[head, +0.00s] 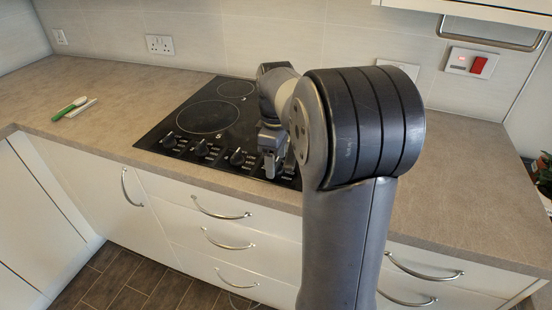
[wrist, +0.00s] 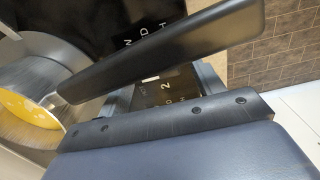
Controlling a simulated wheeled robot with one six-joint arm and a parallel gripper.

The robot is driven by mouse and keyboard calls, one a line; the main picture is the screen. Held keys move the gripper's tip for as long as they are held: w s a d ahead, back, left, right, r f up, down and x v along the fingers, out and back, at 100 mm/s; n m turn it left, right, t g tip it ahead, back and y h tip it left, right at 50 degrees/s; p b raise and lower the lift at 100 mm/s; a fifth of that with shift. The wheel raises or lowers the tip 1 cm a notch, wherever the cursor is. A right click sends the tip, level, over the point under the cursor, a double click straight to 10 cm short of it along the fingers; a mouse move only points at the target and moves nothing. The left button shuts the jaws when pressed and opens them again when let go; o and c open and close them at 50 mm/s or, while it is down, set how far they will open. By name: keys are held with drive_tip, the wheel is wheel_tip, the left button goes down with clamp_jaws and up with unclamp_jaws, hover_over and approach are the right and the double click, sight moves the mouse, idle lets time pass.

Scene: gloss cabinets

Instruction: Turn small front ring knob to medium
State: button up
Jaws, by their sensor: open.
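The black hob (head: 186,118) is set in the worktop, with a row of dark knobs along its front edge. Three knobs show clearly: the left knob (head: 170,140), a middle knob (head: 203,148) and a third knob (head: 238,157). Which one serves the small front ring I cannot tell. My gripper (head: 271,165) is low over the front right of the hob, right of the third knob, and hides that part. In the wrist view its two dark fingers are apart, with white-lettered black panel (wrist: 168,87) between them. I cannot make out a knob there or tell contact.
Beige worktop (head: 110,95) is clear on the left except for a green and white utensil (head: 70,108). White drawers with bar handles (head: 222,208) lie below the hob. A wall switch with a red rocker (head: 478,65) is behind right. My arm hides the hob's right side.

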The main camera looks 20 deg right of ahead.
drive_tip(key=c, duration=1)
drive_tip(key=shift+m+p, duration=0.35)
drive_tip(key=shift+m, duration=0.05)
drive_tip(key=shift+r+m+p, duration=0.1)
drive_tip(key=shift+m+p, duration=0.65)
drive_tip(key=shift+m, duration=0.25)
drive_tip(key=m+p, duration=0.2)
drive_tip(key=m, duration=0.2)
drive_tip(key=shift+m, duration=0.3)
drive_tip(key=m+p, duration=0.2)
drive_tip(key=m, duration=0.2)
drive_tip(key=shift+m+p, duration=0.45)
drive_tip(key=shift+m, duration=1.65)
